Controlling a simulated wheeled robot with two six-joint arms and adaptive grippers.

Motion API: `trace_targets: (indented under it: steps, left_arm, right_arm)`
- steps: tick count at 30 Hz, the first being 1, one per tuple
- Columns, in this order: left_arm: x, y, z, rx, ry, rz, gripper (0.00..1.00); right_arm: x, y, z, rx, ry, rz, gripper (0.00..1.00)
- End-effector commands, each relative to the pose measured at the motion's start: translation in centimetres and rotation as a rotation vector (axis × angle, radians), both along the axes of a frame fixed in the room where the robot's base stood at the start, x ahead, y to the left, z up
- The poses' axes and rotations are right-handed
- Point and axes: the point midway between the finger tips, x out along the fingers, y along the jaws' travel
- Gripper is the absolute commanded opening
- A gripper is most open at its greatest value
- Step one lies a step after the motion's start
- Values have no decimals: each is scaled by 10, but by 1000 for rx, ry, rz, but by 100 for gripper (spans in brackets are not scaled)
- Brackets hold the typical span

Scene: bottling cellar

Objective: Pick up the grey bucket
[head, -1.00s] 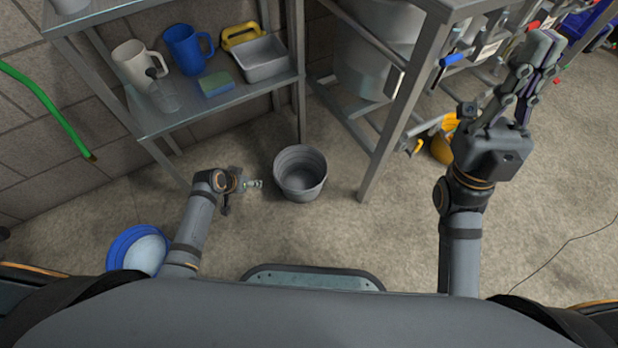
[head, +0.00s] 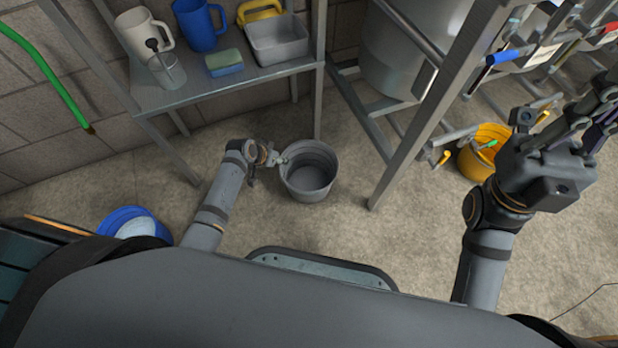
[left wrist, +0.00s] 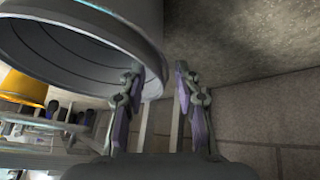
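The grey bucket (head: 309,178) stands upright on the floor in the head view, between the shelf and the steel frame. My left gripper (head: 281,158) is at its left rim. In the left wrist view the bucket (left wrist: 75,50) fills the upper left, its mouth facing the camera. The fingers of my left gripper (left wrist: 160,75) are apart, with the bucket's rim between them; one finger overlaps the bucket's mouth and the other is outside the wall. A gap shows beside the outer finger. My right gripper (head: 598,112) is empty at the right edge, fingers apart, tips partly cut off.
A metal shelf (head: 195,97) holds a white jug (head: 143,30), a blue jug (head: 198,25), a sponge (head: 224,63) and a grey tray (head: 277,38). A steel frame leg (head: 420,125) stands right of the bucket. A yellow bucket (head: 478,160) and a blue basin (head: 117,215) are on the floor.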

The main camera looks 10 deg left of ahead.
Motion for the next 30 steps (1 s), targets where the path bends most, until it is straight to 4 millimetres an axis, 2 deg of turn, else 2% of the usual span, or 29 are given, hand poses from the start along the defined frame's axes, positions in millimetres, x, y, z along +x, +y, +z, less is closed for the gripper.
trace_targets:
  steps: [1,3,6,8,15,22,30]
  left_arm:
    - [5,-2,-11,-1,-2,0,33]
    - [11,-5,-21,0,-1,0,33]
    - [20,-10,-34,-2,1,1,33]
    - [24,-12,-40,0,0,1,33]
    - [26,-13,-37,1,0,1,33]
    - [26,-13,-36,1,1,0,1]
    - [25,-13,-37,0,0,1,0]
  right_arm:
    - [0,1,-13,-3,2,-2,0]
    - [1,2,-26,-9,4,-6,0]
    - [2,4,-44,-21,11,-12,0]
    - [4,5,-50,-23,16,-14,0]
    - [4,5,-40,-22,-1,-17,0]
    - [3,4,-40,-17,-3,-19,0]
    - [4,3,-41,-14,2,-20,0]
